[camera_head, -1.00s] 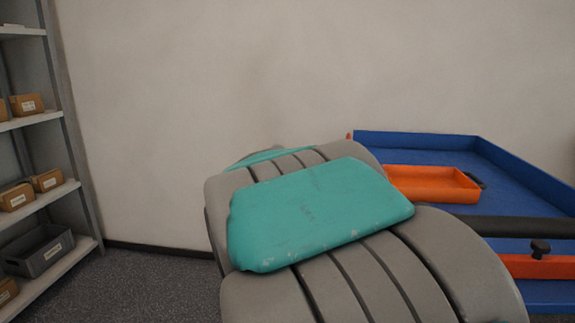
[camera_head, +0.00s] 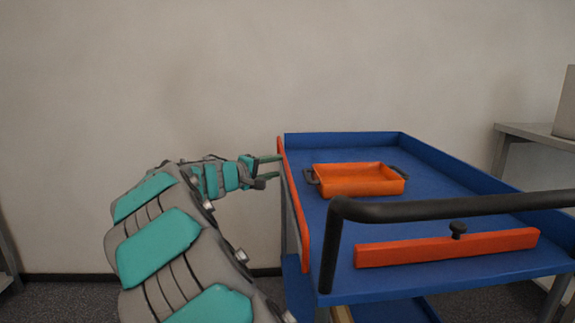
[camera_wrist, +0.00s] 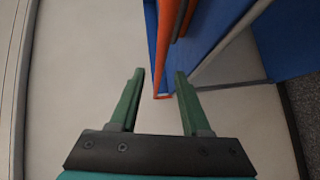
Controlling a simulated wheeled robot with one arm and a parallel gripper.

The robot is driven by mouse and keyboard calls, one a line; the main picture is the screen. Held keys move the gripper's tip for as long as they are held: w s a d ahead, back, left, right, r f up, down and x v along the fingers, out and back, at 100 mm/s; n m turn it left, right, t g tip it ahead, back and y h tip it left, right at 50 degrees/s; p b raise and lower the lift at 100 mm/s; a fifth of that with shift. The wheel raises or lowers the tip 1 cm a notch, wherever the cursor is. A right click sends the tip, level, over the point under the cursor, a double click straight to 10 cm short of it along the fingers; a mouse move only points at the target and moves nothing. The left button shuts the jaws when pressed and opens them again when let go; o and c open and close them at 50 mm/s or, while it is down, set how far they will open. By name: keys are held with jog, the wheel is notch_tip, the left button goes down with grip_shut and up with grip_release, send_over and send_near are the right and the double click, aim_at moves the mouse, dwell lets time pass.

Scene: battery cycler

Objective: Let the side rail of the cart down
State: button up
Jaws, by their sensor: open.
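The cart (camera_head: 440,185) is a blue tray-topped cart standing right of my arm in the head view. Its orange side rail (camera_head: 296,215) runs along the left edge of the top. The rail also shows edge-on in the wrist view (camera_wrist: 166,45). My gripper (camera_head: 281,168) is open, with green fingers pointing right at the far part of the rail. In the wrist view the gripper (camera_wrist: 159,72) has the rail's orange end lined up between its spread fingers. I cannot tell whether the fingers touch the rail.
An orange tray (camera_head: 358,180) with black handles lies on the cart top. A pale wall stands behind. A grey table (camera_head: 540,134) is at right.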

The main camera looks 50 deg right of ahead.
aim_at(286, 162)
jog(key=d, duration=0.5)
jog(key=shift+w+d+f+p, duration=0.25)
jog(key=shift+d+f+p, duration=0.1)
jog(key=shift+f, duration=0.05)
grip_shut()
dwell(1.1)
